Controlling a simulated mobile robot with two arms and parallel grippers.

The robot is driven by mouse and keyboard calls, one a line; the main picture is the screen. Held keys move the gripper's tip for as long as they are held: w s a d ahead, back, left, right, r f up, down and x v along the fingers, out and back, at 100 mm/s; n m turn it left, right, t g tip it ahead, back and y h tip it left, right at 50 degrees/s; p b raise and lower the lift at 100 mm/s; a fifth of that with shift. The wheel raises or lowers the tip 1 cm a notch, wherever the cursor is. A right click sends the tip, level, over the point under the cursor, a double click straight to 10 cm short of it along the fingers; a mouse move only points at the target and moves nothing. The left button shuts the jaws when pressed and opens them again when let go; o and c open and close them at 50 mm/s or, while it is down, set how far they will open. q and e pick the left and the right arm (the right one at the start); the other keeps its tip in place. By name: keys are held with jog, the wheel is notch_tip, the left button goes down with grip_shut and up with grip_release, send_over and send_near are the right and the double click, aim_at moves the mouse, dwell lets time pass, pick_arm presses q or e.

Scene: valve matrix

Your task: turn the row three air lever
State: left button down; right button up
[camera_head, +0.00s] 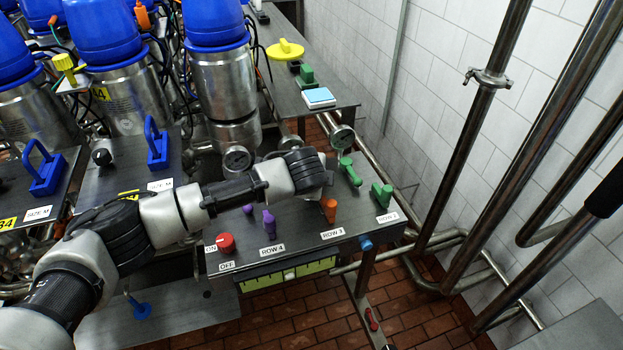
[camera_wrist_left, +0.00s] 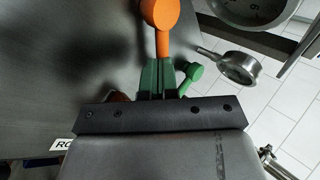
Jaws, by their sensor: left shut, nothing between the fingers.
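In the left wrist view an orange lever (camera_wrist_left: 160,14) with a round head and a stem stands directly in front of my left gripper (camera_wrist_left: 158,66). Its fingers are shut together at the stem's near end with nothing between them; whether they touch the lever I cannot tell. In the head view my left wrist hangs over the panel (camera_head: 298,238), hiding the fingers and this lever. Another orange lever (camera_head: 329,210) stands by the ROW 3 label (camera_head: 332,233). My right gripper is not in view.
Green levers (camera_head: 382,195) (camera_head: 347,170) stand right of row three, one also showing beside the fingers in the left wrist view (camera_wrist_left: 190,76). Purple levers (camera_head: 268,222) and a red knob (camera_head: 226,242) are to the left. A gauge (camera_head: 342,137) stands behind; pipes (camera_head: 478,120) run along the right wall.

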pick_arm(q)
jog(key=shift+w+d, duration=0.25)
jog(key=shift+w+d+n+y, duration=0.1)
jog(key=shift+d+n+y, duration=0.05)
jog(key=shift+n+y, duration=0.2)
jog(key=n+y, duration=0.2)
jog(key=n, duration=0.1)
jog(key=shift+w+d+f, duration=0.1)
jog(key=shift+w+d, duration=0.05)
jog(key=shift+w, duration=0.2)
jog(key=shift+w+d+n+y, duration=0.15)
jog(key=shift+w+n+y, duration=0.1)
jog(key=shift+n+y, duration=0.15)
jog(key=shift+w+n+y, duration=0.35)
jog(key=shift+n, duration=0.4)
